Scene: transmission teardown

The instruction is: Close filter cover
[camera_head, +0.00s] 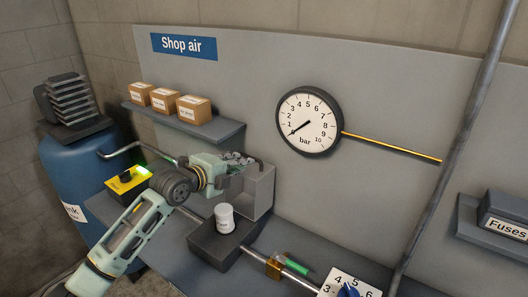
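A grey box-like housing (259,190), which may be the filter cover, stands on the bench against the wall panel. Its left part is hidden behind my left gripper, and I cannot tell how far open it is. A white cylinder (224,218), which looks like the filter, stands upright on a dark block (213,247) in front of the housing. My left gripper (240,158) is at the upper left of the housing, with its fingers close to the top edge. I cannot tell whether they touch it. My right gripper is not in view.
A yellow box (128,180) with a green light lies behind my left arm. A blue tank (82,172) stands at left. A pipe with a brass fitting (274,267) runs right from the block towards a numbered dial (347,290). A gauge (309,121) hangs above.

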